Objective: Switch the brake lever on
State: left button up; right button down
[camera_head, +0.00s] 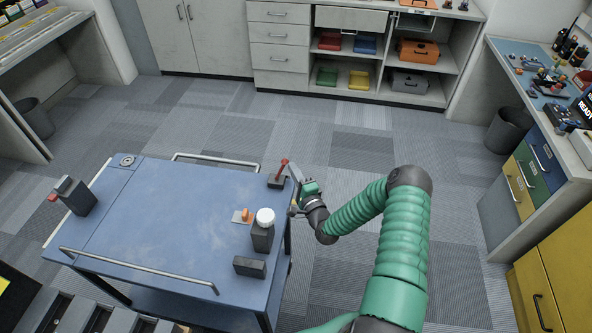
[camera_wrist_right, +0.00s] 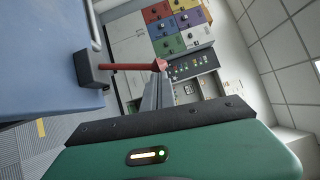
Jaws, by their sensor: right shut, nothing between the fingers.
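The brake lever (camera_head: 282,170) is a red handle on a small dark base at the far right corner of the blue cart (camera_head: 170,215). In the right wrist view the red lever (camera_wrist_right: 128,67) sticks out from its black base (camera_wrist_right: 91,70), its red knob by my fingertips. My right gripper (camera_head: 293,174) is at the cart's right edge, just right of the lever. It is shut and empty, with its fingers close to the knob; I cannot tell whether they touch it. My left gripper is not in view.
On the cart stand a dark bottle with a white cap (camera_head: 263,230), an orange switch (camera_head: 244,213), a black block (camera_head: 249,267) and a dark device with a red knob (camera_head: 73,195). Metal rails line the cart's edges. The floor right of the cart is clear; a workbench (camera_head: 520,65) stands farther right.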

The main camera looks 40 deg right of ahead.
jog(key=shift+w+a+r+n+g+y+p, duration=0.3)
jog(key=shift+w+r+n+p, duration=0.2)
jog(key=shift+r+p, duration=0.25)
jog(key=w+a+n+g+p, duration=0.2)
jog(key=w+a+n+g, duration=0.1)
jog(key=w+a+n, duration=0.1)
jog(key=shift+w+a+r+n+g+p, duration=0.3)
jog(key=shift+w+a+r+n+p, duration=0.15)
jog(key=shift+w, duration=0.6)
jog(key=shift+a, duration=0.1)
jog(key=shift+r, duration=0.1)
